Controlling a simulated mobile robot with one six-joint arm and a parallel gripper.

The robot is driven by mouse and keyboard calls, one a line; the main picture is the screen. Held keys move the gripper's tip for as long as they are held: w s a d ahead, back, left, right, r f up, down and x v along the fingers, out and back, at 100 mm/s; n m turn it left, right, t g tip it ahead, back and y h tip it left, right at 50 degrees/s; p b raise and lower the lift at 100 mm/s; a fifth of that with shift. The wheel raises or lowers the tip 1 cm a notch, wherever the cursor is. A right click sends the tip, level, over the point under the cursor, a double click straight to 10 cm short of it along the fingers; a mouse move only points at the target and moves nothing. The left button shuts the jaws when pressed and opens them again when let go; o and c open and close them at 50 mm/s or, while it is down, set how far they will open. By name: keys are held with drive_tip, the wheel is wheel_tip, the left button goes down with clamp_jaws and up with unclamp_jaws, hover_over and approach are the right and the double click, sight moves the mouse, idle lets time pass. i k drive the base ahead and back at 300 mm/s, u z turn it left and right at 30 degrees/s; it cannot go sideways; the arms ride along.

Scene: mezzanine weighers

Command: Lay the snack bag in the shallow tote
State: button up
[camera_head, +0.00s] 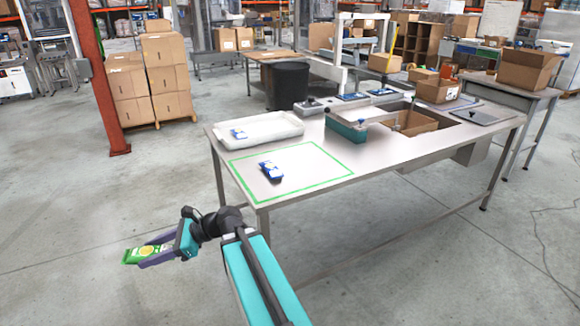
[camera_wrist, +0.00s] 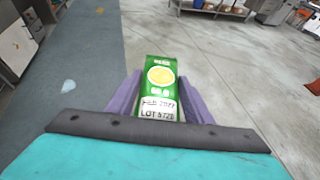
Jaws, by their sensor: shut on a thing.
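My gripper (camera_head: 145,255) has purple fingers and is shut on a green pack (camera_head: 131,257), which appears to be the snack bag. The pack also shows in the wrist view (camera_wrist: 161,74), with a yellow round picture and a white label with a date and lot number. It is held over open floor, left of and in front of the table. The shallow tote (camera_head: 282,130) is a white tray at the table's back left. A small blue and white pack (camera_head: 238,134) lies in it. Another blue and white pack (camera_head: 270,171) lies inside the green outline.
The steel table (camera_head: 385,150) has a green taped outline (camera_head: 320,181) at its front left. A teal box (camera_head: 346,130), an open carton (camera_head: 414,122) and scales stand farther right. A red post (camera_head: 97,75) and stacked cartons (camera_head: 150,75) stand left. The floor around my gripper is clear.

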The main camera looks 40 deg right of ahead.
sight(259, 132)
drive_tip(key=i, duration=0.85)
drive_tip(key=u, duration=0.05)
